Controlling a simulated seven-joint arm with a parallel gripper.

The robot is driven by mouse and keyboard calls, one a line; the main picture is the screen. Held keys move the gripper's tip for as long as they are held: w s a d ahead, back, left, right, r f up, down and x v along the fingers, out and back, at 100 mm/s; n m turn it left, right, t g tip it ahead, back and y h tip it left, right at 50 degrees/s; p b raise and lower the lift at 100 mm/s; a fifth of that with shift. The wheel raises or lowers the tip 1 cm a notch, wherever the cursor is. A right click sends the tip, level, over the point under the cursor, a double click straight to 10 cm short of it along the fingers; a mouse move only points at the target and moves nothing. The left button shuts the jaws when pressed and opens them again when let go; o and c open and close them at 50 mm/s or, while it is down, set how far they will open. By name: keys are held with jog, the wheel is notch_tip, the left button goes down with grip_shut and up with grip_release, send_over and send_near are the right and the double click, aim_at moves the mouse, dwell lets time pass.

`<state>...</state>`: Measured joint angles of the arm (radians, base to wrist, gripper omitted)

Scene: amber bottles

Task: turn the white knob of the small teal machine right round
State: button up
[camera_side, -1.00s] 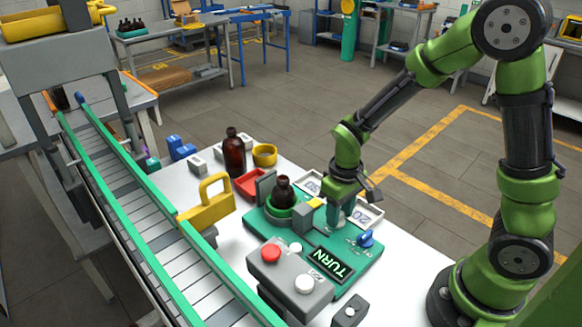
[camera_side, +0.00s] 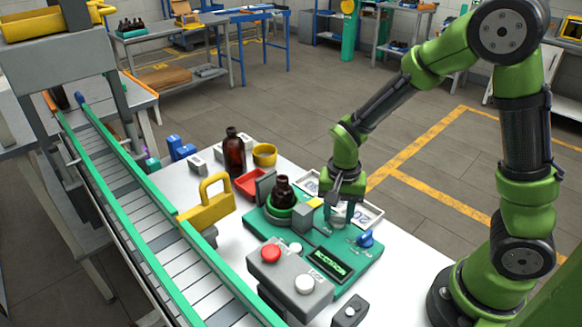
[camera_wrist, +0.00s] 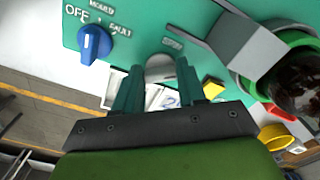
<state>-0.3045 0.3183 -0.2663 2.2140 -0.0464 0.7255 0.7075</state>
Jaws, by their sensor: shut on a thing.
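The small teal machine (camera_side: 365,258) stands on the white table, with a dark display (camera_side: 330,263) whose small text I cannot read. The knob (camera_wrist: 160,67) shows as a pale grey-white round in the wrist view, on the machine's teal face. My gripper (camera_wrist: 157,82) is shut on the knob, with one dark green finger on each side of it. In the side view my gripper (camera_side: 343,208) points down at the machine, and the fingers largely hide the knob. An amber bottle (camera_side: 283,190) stands upright in the machine's green ring (camera_side: 281,211).
A blue selector knob (camera_wrist: 95,44) sits close beside my fingers. A grey block (camera_wrist: 245,48) stands on the other side. A grey box with red and white buttons (camera_side: 290,282) is in front. Another amber bottle (camera_side: 235,155) and a yellow padlock shape (camera_side: 208,208) stand behind and left.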

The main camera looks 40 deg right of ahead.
aim_at(338, 216)
jog(key=shift+m, duration=0.9)
jog(key=o, duration=1.1)
jog(key=shift+c, duration=0.2)
jog(key=shift+r, duration=0.1)
notch_tip(338, 216, up, 17)
